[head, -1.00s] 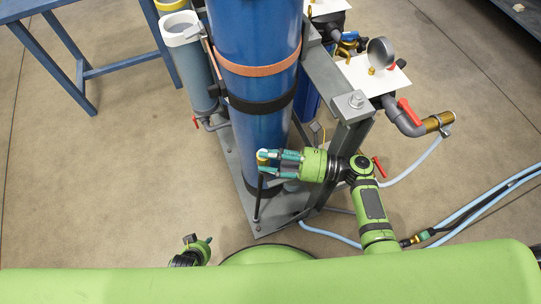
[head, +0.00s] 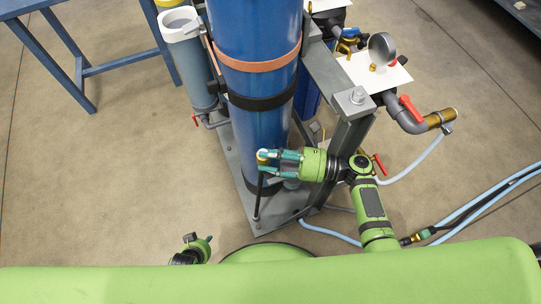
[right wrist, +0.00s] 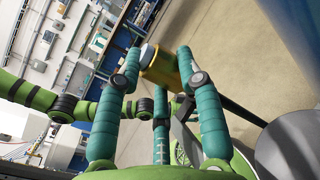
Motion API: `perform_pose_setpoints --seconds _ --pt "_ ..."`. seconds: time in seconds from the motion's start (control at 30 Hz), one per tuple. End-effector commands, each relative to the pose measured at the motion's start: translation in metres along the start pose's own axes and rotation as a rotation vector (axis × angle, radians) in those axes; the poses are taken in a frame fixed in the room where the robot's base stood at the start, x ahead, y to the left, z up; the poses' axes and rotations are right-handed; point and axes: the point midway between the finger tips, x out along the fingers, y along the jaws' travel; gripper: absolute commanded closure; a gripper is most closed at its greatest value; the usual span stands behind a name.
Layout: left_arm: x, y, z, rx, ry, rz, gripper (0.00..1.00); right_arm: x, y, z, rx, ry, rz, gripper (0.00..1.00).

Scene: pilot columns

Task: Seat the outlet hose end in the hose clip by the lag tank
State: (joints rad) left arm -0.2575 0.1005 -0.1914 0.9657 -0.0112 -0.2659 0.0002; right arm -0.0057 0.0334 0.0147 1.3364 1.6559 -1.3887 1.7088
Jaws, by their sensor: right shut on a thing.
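My right gripper (head: 277,161) is shut on the outlet hose end (head: 262,155), a brass fitting with a pale tip. A dark hose hangs from it, in front of the tall blue column (head: 254,60). In the right wrist view the brass hose end (right wrist: 160,66) sits between the teal fingertips of the right gripper (right wrist: 158,72). A grey cylinder with a white rim (head: 192,70), perhaps the lag tank, stands left of the column. I cannot make out the hose clip. Part of my left arm end (head: 198,247) shows low at left, and its fingers are unclear.
A grey steel post (head: 352,125) stands right of the column on a grey base plate (head: 262,222). A pressure gauge (head: 382,50) and a red-handled valve (head: 411,108) are at right. Blue hoses (head: 470,210) lie on the floor. A blue table frame (head: 60,60) is at left.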

Motion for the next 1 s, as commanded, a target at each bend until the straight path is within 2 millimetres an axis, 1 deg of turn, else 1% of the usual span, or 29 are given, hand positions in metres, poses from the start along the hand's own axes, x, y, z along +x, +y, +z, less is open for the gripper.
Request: perform_pose_setpoints --seconds 0.73,0.77,0.8,0.83,1.0 --pt "0.012 0.001 0.005 0.000 0.000 0.000 0.70 0.000 -0.007 -0.018 -0.001 0.000 0.000 1.00" --pt "0.012 0.001 0.005 0.000 0.000 0.000 0.70 0.000 -0.007 -0.018 -0.001 -0.001 0.000 0.59" --pt "0.011 0.001 0.005 0.000 0.000 0.000 0.70 0.000 -0.007 -0.017 -0.001 -0.001 0.000 0.43" --pt "0.011 0.001 0.005 0.000 0.000 0.000 0.70 0.000 -0.007 -0.017 -0.001 -0.001 0.000 0.36" --pt "0.011 0.001 0.005 0.000 0.000 0.000 0.70 0.000 -0.007 -0.017 -0.001 0.000 0.000 0.36"
